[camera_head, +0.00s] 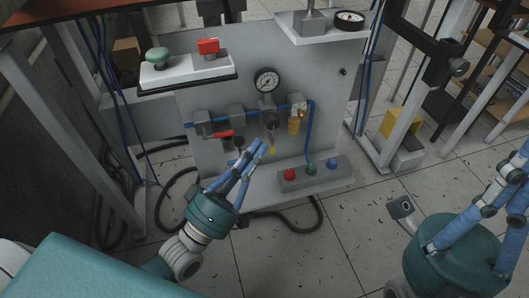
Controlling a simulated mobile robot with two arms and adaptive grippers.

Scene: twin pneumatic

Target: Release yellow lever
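My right gripper (497,212) is at the lower right, away from the panel. Its blue fingers run towards the right edge, where their tips are not clearly seen.
A red lever (220,134) and a round gauge (266,80) sit on the panel along a blue pipe. A grey box (326,176) with red, green and blue buttons lies below. A white shelf (185,69) holds a green knob and a red switch.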

